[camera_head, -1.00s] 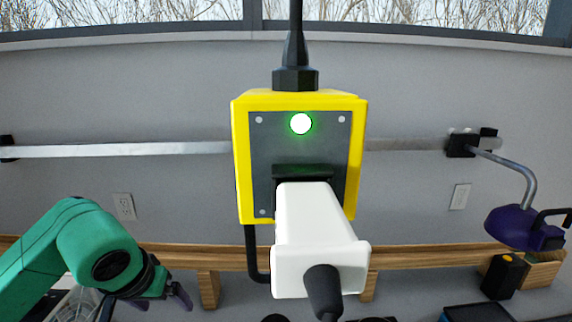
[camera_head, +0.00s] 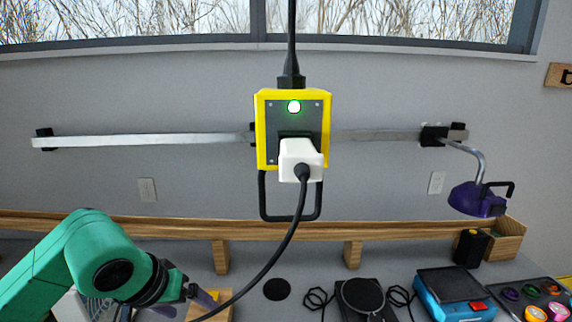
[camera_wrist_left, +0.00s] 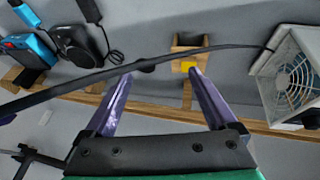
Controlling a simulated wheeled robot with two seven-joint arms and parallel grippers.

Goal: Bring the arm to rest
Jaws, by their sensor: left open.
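My left arm is green and enters at the lower left of the head view. Its left gripper (camera_head: 186,302) has purple fingers and hangs low over the bench, beside a black cable. In the left wrist view the gripper (camera_wrist_left: 161,74) has its fingers apart, with nothing held between them. The cable (camera_wrist_left: 110,75) crosses the view near the fingertips; whether it touches them I cannot tell. A white plug (camera_head: 298,155) sits in the yellow power box (camera_head: 262,130), which hangs on a black cord with a green light lit. My right gripper is not in view.
A white fan box (camera_wrist_left: 288,70) stands near the left gripper. A wooden block with yellow (camera_wrist_left: 188,42) lies beyond the fingertips. A blue box (camera_head: 452,290), a black round device (camera_head: 362,296) and a purple lamp (camera_head: 476,200) are to the right.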

